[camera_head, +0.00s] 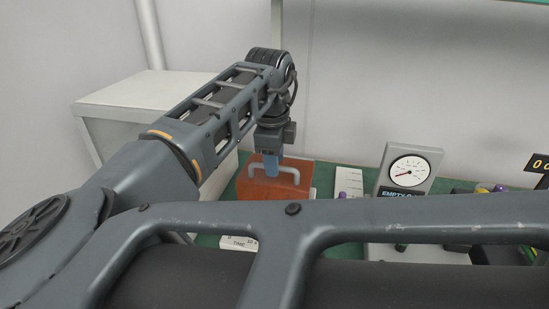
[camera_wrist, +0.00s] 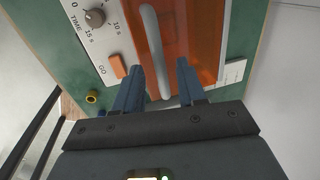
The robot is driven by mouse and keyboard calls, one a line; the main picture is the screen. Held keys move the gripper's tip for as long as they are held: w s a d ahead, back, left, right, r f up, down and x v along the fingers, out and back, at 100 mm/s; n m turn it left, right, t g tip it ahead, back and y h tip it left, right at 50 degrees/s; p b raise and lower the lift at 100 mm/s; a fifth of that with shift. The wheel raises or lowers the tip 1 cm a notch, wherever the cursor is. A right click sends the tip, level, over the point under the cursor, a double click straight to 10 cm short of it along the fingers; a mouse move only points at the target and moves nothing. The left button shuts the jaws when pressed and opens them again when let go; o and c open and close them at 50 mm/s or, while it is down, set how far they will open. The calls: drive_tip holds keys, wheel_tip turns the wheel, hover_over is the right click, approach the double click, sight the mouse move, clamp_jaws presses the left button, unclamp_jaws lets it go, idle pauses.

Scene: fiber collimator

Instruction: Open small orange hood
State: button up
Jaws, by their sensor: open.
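The small orange hood (camera_head: 285,190) stands on the green bench at the back, with a light grey handle (camera_head: 291,170) on it. It also fills the upper middle of the wrist view (camera_wrist: 196,40), where the handle (camera_wrist: 155,50) runs as a long bar. My gripper (camera_head: 271,172) is at the hood, and in the wrist view its two blue fingers (camera_wrist: 160,75) are apart, with the handle's lower end between them, nearer the left finger. I cannot tell whether a finger touches the handle. My arm hides part of the bench in the head view.
Beside the hood is a panel (camera_wrist: 101,45) with a TIME knob (camera_wrist: 95,18) and an orange GO button (camera_wrist: 117,65). A dial gauge (camera_head: 409,171) stands to the right on the green bench. A white box (camera_head: 150,95) stands to the left.

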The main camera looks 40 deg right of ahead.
drive_tip(key=shift+f, duration=0.2)
clamp_jaws()
idle(0.3)
idle(0.3)
